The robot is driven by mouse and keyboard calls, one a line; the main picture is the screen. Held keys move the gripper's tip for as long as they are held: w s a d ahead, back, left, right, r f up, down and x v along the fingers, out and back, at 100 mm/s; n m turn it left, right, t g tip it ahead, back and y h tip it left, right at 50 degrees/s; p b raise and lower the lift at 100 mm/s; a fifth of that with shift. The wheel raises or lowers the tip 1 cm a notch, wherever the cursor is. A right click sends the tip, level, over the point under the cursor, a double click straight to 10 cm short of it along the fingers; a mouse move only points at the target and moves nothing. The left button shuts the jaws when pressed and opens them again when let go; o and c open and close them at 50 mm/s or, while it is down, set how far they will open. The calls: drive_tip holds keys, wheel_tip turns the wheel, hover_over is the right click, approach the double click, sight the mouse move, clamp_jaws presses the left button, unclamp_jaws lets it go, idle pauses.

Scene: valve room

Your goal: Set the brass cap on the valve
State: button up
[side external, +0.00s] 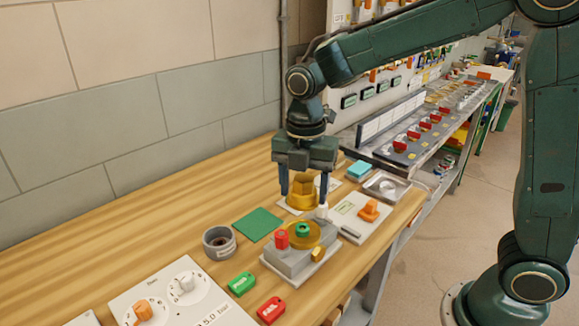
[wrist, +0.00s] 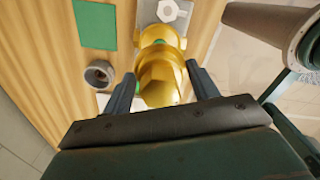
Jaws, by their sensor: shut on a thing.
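My gripper (side external: 304,188) points down over the bench and is shut on the brass cap (side external: 303,185), a gold piece with a faceted upper part. In the wrist view the cap (wrist: 160,82) sits between the two fingers.
A grey ring (side external: 219,242) and a green mat (side external: 257,224) lie left of the block. A green piece (side external: 242,284) and a red piece (side external: 271,310) lie in front. A plate with an orange knob (side external: 368,211) stands right.

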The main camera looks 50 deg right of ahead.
sight(302, 228)
drive_tip(key=shift+f, duration=3.1)
drive_tip(key=shift+f, duration=1.1)
idle(1.5)
drive_tip(key=o, duration=1.2)
drive_tip(key=shift+r, duration=0.2)
drive_tip(key=shift+r, duration=3.8)
